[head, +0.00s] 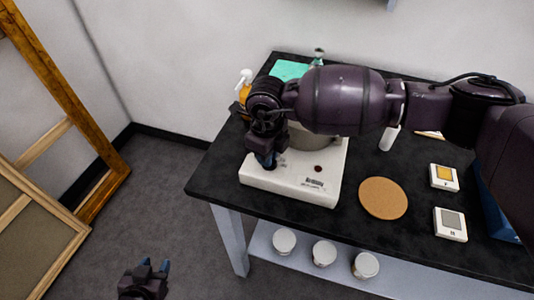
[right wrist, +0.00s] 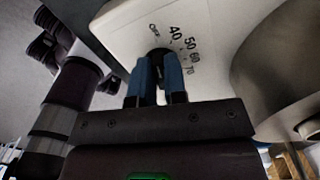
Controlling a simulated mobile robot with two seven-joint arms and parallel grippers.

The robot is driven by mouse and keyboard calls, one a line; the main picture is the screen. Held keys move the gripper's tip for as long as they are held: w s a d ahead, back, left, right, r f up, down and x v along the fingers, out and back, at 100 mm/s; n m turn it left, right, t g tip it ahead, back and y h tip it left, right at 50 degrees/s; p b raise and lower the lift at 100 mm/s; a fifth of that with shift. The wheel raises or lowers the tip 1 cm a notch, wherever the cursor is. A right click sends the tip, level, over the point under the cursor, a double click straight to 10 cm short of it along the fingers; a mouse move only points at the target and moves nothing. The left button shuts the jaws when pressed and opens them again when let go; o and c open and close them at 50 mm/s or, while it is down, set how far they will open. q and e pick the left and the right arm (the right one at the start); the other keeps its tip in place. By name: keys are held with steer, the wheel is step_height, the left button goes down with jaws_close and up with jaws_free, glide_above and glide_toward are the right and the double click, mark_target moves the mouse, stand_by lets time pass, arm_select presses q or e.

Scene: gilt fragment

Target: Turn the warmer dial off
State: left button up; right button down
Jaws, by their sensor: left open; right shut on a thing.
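The warmer (head: 285,185) is a low white box at the left end of the black table, with a small dark red spot on its top. In the right wrist view its white panel (right wrist: 133,24) carries the marks OFF, 40, 50, 60 and 70 around a black dial (right wrist: 157,53). My right gripper (head: 268,162) reaches down at the warmer's left side. Its blue fingers (right wrist: 160,75) are shut on the dial, one on each side. The dial's pointer is hidden, so its setting cannot be read. My left gripper (head: 153,268) is open and empty, low over the floor.
A grey pot (head: 301,138) stands on the warmer, partly behind my right arm. An orange pump bottle (head: 244,88) is behind. A cork mat (head: 383,198) and two small square boxes (head: 444,177) (head: 450,224) lie to the right. Lidded jars (head: 324,253) stand on the lower shelf.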

steer(key=c, duration=1.2)
jaws_free()
steer(key=shift+o, duration=0.2)
step_height(320, 180, up, 11)
steer(key=shift+s+f, duration=0.1)
